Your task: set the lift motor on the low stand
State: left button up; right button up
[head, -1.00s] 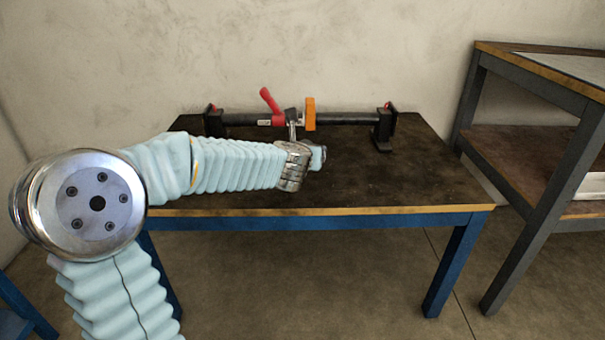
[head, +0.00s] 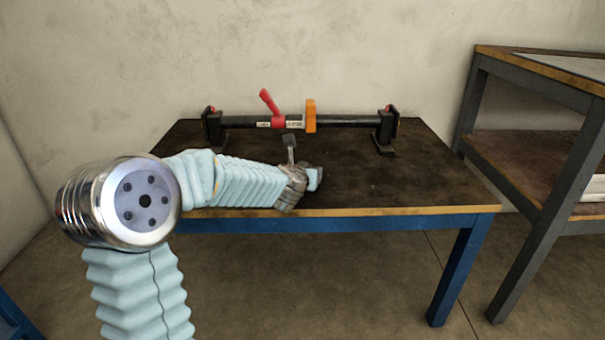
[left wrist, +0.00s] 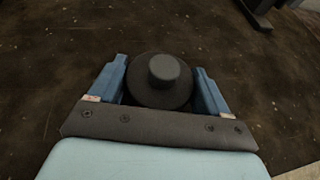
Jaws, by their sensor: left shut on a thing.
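The lift motor (left wrist: 160,84) is a dark, round, flat-bodied piece with a raised cap in its middle. In the left wrist view it sits between the blue fingers of my left gripper (left wrist: 161,65), which is shut on it. In the head view my left gripper (head: 315,179) is over the near part of the dark table; the motor cannot be made out there. A black tube (head: 345,121) rests on two low black supports, left (head: 214,128) and right (head: 386,132), at the back. I cannot tell which thing is the low stand. My right gripper is out of view.
The tube carries a red lever (head: 269,101) and an orange block (head: 310,115). The dark tabletop (head: 400,180) is bare to the right of my gripper. A grey-framed shelf unit (head: 530,150) stands at the right.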

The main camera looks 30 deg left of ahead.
pick_arm(q)
jog(key=o, duration=1.4)
jog(key=shift+o, duration=0.2)
jog(key=shift+s+d+r, duration=0.1)
jog(key=shift+s+r, duration=0.05)
jog(key=shift+r, duration=0.05)
jog(key=p+v, duration=0.1)
jog(key=v, duration=1)
jog(key=shift+p, duration=0.4)
jog(key=shift+s+d, duration=0.1)
jog(key=shift+s, duration=0.25)
